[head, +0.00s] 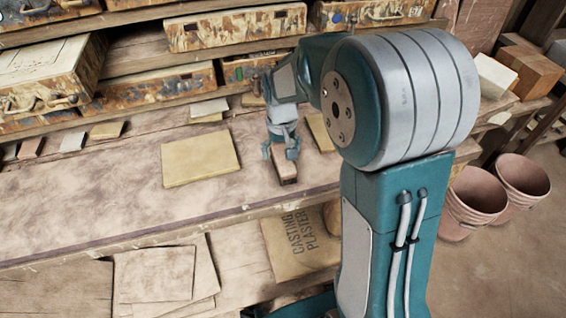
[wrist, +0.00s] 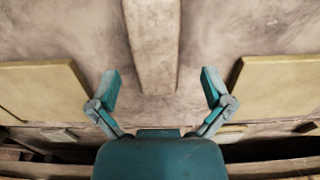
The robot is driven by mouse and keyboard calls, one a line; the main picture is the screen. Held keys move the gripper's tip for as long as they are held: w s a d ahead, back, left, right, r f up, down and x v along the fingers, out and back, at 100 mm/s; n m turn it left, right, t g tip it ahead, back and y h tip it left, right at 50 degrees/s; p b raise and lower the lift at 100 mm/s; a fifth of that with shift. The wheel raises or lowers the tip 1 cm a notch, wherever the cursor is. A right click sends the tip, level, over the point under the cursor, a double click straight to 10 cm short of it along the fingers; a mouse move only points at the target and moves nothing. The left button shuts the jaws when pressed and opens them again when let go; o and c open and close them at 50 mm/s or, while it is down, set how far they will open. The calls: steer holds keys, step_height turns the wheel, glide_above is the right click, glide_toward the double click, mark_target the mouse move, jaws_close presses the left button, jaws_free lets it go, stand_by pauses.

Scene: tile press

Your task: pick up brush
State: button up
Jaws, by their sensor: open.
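A pale brown wooden block-like piece, likely the brush (head: 284,165), lies on the dusty bench top near its front edge. Its bristles cannot be made out. My gripper (head: 280,151) is just above it, pointing down, with a finger on each side. In the wrist view the brush (wrist: 153,42) runs from the top edge to between the spread fingers of my gripper (wrist: 160,84). The fingers stand apart from it, with clear gaps on both sides. Its far end is cut off by the top of the wrist view.
A yellowish board (head: 200,158) lies left of the brush, and another (head: 320,132) lies close on its right. Stained drawers (head: 235,28) line the back. A casting plaster bag (head: 300,243) sits on the shelf below. Pinkish buckets (head: 474,200) stand at the right.

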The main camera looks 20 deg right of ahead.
mark_target(283, 158)
steer(key=f, duration=0.3)
steer(key=shift+s+d+f, duration=0.1)
steer(key=shift+d+f, duration=0.1)
steer(key=shift+f, duration=0.15)
steer(key=c, duration=1.3)
steer(key=shift+r, duration=0.25)
steer(key=r, duration=0.3)
steer(key=shift+s+r, duration=0.1)
steer(key=shift+s, duration=0.1)
steer(key=s+r, duration=0.4)
steer(key=r, duration=0.1)
steer(key=shift+s+r, duration=0.15)
steer(key=shift+s, duration=0.15)
steer(key=s+r, duration=0.4)
steer(key=s, duration=0.5)
steer(key=shift+a, duration=0.1)
